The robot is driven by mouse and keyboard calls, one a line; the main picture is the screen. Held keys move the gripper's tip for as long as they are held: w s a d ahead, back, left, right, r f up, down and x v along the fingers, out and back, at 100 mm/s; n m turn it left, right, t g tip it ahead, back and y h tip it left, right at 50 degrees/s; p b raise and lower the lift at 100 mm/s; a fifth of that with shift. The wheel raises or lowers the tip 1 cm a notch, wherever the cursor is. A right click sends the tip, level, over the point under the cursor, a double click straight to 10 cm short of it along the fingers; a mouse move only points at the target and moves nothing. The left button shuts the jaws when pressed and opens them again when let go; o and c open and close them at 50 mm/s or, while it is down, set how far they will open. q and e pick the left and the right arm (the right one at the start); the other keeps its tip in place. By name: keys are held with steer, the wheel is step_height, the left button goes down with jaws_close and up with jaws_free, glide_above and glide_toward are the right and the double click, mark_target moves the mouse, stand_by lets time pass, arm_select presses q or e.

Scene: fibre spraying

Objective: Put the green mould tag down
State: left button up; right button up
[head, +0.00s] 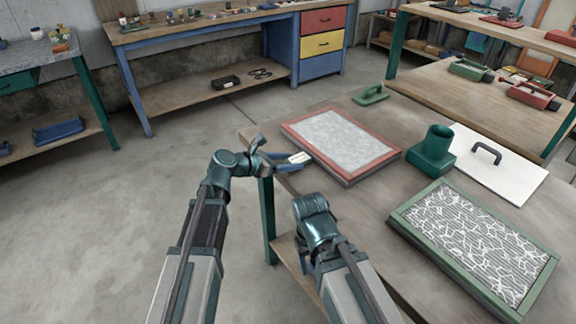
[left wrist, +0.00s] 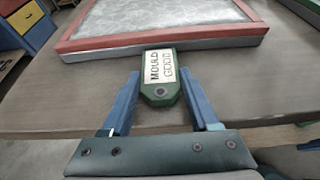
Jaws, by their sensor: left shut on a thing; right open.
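The green mould tag (left wrist: 160,97) has a white label reading "MOULD GOOD". My left gripper (left wrist: 160,103) is shut on it, with a blue finger at each side of the tag's near end. In the head view my left gripper (head: 283,163) is at the table's left edge, and the tag's pale label (head: 299,157) shows at its fingertips. The tag's far end reaches close to the red-framed mould (head: 340,179); I cannot tell whether they touch.
On the table (head: 375,210) are a green-framed mould (head: 402,222) with white strands, a green cup-like holder (head: 434,148), a white board (head: 515,178) with a black handle and a green handled tool (head: 371,95). Bare table lies between the two moulds.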

arm_select(q)
steer(key=shift+f, duration=0.15)
steer(key=o, duration=1.3)
steer(key=shift+o, duration=0.2)
